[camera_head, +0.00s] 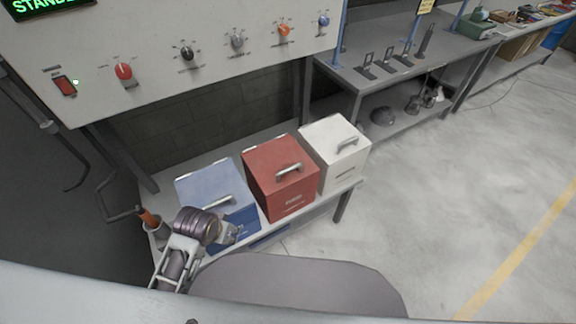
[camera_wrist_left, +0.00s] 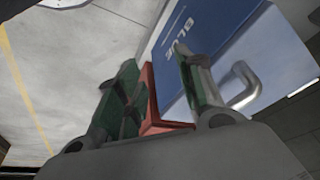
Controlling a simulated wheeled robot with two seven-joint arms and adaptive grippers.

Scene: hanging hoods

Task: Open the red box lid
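The red box (camera_head: 275,182) stands closed on a low bench, in the middle of three boxes, with a silver handle (camera_head: 289,168) on its lid. My left gripper (camera_head: 230,233) is in front of the blue box (camera_head: 203,183), to the left of and lower than the red box's lid, and holds nothing. In the left wrist view its two fingers (camera_wrist_left: 156,72) are apart, with part of the red box (camera_wrist_left: 161,127) showing between them. The blue box (camera_wrist_left: 208,38) with its label and handle is close beside the right-hand finger. My right gripper is out of view.
A white box (camera_head: 335,150) stands right of the red one. A control panel (camera_head: 190,50) with knobs hangs above and behind the boxes. An orange-handled tool (camera_head: 149,217) stands in a cup at the bench's left end. The floor to the right is clear.

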